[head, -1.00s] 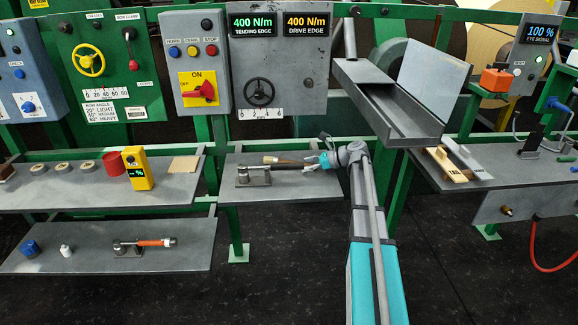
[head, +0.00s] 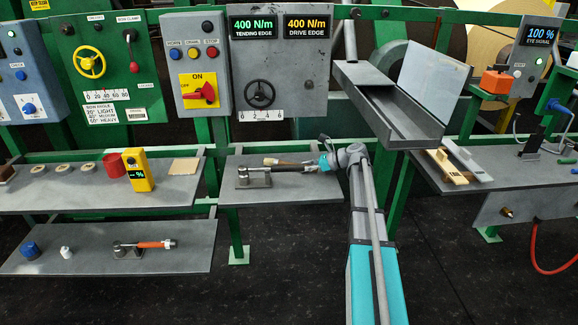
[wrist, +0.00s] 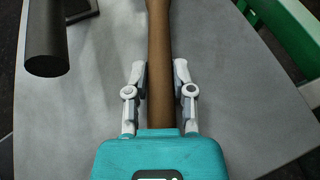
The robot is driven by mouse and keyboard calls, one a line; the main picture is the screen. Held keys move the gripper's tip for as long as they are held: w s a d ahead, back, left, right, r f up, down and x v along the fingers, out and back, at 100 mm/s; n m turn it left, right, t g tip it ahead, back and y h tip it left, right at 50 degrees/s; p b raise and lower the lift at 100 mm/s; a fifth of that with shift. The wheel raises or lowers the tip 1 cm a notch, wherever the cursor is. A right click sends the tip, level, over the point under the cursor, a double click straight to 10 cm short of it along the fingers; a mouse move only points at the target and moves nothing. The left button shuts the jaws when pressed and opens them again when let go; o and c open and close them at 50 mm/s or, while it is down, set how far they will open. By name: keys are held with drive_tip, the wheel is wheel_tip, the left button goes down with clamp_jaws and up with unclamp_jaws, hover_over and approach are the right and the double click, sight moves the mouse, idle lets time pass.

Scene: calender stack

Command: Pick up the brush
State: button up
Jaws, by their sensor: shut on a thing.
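The brush (head: 285,162) lies along the small middle shelf (head: 300,190), its broad end to the left, behind a dark-handled tool. In the wrist view its brown wooden handle (wrist: 160,60) runs straight away between my fingers. My gripper (wrist: 160,75) is shut on this handle, one pale finger on each side; in the head view it (head: 322,163) is at the handle's right end. The brush's far end is outside the wrist view. I cannot tell whether the brush touches the shelf.
The dark-handled tool (head: 290,169) with its metal stand lies close in front of the brush; its dark handle (wrist: 46,40) shows at left in the wrist view. A grey sloped tray (head: 395,110) hangs above right. A green post (wrist: 285,25) borders the shelf.

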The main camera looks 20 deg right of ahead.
drive_tip(key=shift+r, duration=0.15)
clamp_jaws()
wheel_tip(320, 180, up, 3)
drive_tip(key=p, duration=0.3)
drive_tip(key=s+a+r+p, duration=0.5)
drive_tip(key=s+r+p, duration=0.4)
drive_tip(key=s, duration=0.4)
drive_tip(key=shift+a+r+p, duration=0.15)
drive_tip(key=shift+r+p, duration=0.25)
drive_tip(key=shift+p, duration=0.1)
wheel_tip(320, 180, up, 8)
drive_tip(key=p, duration=0.8)
idle(0.7)
